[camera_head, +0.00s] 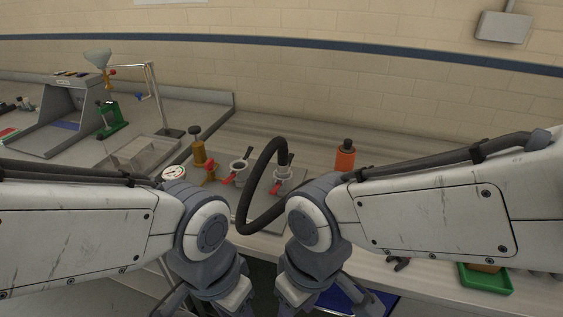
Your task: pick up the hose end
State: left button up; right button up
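A thick black hose (247,182) rises in a loop at the middle of the bench. Its upper part arches over toward a valve fitting with a red handle (281,180); I cannot tell whether it is joined there. Its lower part curves right and passes behind my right arm, so that end is hidden. My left gripper (207,306) and my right gripper (322,303) hang at the bottom edge, in front of and below the hose, apart from it. Their fingertips are cut off by the frame, and I see nothing held.
A second red-handled valve (236,172), a brass fitting (198,150) and a gauge (174,173) stand left of the hose. An orange bottle (345,157) stands to its right. A green tray (486,278) lies at right. The bench's back strip is clear.

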aim_at(283, 171)
jog(key=k, duration=0.65)
jog(key=u, duration=0.55)
jog(key=i, duration=1)
jog(key=z, duration=0.05)
